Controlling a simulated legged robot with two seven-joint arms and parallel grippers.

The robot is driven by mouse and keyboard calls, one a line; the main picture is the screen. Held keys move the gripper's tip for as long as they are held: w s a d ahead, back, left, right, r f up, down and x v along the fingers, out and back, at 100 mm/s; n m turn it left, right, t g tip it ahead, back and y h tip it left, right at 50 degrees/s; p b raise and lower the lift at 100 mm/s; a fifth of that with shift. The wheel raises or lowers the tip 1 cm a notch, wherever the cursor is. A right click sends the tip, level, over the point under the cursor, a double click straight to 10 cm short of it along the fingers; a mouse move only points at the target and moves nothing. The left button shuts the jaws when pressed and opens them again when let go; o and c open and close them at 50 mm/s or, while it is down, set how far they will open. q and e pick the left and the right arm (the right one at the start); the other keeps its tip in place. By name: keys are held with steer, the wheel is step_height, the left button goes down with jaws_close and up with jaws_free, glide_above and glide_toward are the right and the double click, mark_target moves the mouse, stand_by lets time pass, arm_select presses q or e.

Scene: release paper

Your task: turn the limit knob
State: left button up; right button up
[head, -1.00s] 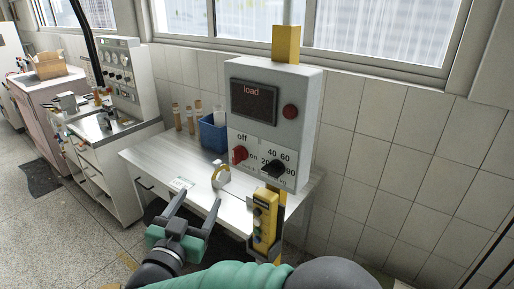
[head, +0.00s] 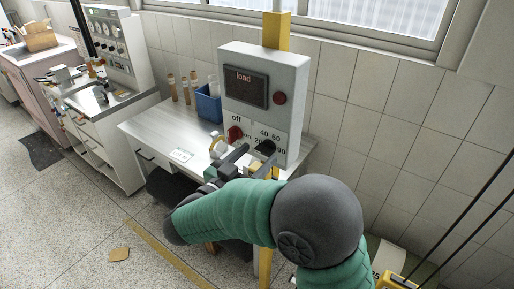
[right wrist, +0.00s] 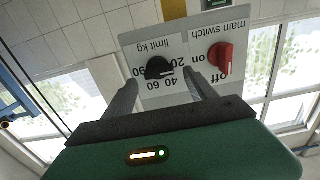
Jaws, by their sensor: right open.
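The black limit knob (head: 266,147) is on the lower right of the grey control box (head: 262,62), among printed numbers. It shows upside down in the right wrist view (right wrist: 159,68), with the "limit kg" label beside it. My right gripper (head: 258,157) is open in front of the box's lower part. In the right wrist view its two fingers (right wrist: 158,80) point at the panel, one on each side of the knob. I cannot tell whether they touch it. The knob is partly hidden by the gripper in the head view. My left gripper is not in view.
A red main switch (head: 235,133) sits left of the knob; it also shows in the right wrist view (right wrist: 221,56). The box is on a yellow post (head: 276,30). A table (head: 150,127) with a blue bin (head: 208,106) stands behind to the left.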

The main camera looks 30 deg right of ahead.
steer(key=shift+w+d, duration=0.2)
steer(key=shift+d, duration=0.4)
steer(key=shift+w+d+f, duration=0.15)
steer(key=shift+w, duration=0.05)
steer(key=shift+d, duration=0.1)
steer(key=shift+c, duration=0.6)
steer(key=c, duration=1.3)
steer(key=shift+o, duration=0.2)
